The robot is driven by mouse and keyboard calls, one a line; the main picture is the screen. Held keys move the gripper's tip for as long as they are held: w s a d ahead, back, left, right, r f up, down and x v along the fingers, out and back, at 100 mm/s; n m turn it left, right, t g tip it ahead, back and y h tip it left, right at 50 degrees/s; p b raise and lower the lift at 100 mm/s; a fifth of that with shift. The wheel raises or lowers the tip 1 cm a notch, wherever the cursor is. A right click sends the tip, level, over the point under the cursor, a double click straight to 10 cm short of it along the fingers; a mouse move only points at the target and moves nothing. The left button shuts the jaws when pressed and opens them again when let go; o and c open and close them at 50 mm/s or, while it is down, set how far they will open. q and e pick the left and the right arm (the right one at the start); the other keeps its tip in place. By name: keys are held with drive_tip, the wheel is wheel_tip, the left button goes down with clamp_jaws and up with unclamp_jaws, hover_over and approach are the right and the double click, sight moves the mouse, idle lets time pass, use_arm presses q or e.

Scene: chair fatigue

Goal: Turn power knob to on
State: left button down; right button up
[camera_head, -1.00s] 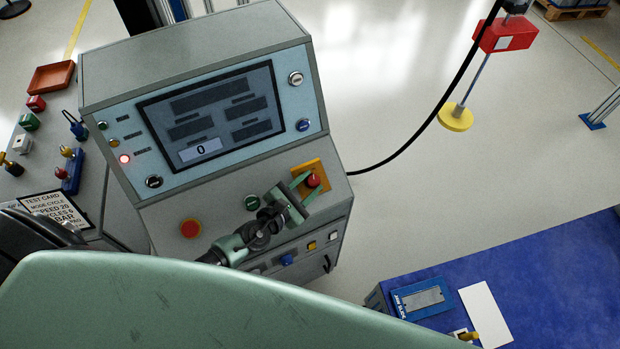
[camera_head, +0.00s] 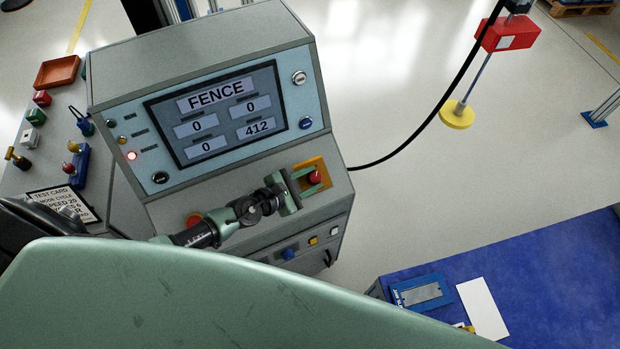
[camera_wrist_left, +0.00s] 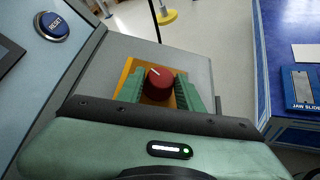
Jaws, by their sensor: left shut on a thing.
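The red power knob (camera_head: 314,177) sits on a yellow-orange plate (camera_head: 311,164) at the right of the console's sloped panel. My left gripper (camera_head: 307,178) has its green fingers on either side of the knob. In the left wrist view the red knob (camera_wrist_left: 158,84), with a white pointer line toward its upper left, stands between the two fingers, which are shut on it. The console screen (camera_head: 217,115) is lit and reads FENCE, with zeros and 412. My right gripper is not in view.
A red button (camera_head: 194,220) is partly hidden behind my left arm. A side bench at left holds a test card (camera_head: 62,203) and small coloured parts. A blue table (camera_head: 540,265) stands at lower right. A black cable (camera_head: 421,128) runs right from the console.

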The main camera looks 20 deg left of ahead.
use_arm(q)
drive_tip(key=c, duration=0.9)
unclamp_jaws()
drive_tip(key=v, duration=0.7)
drive_tip(key=shift+s+a+r+p, duration=0.2)
drive_tip(key=shift+s+p, duration=0.1)
drive_tip(key=shift+p, duration=0.1)
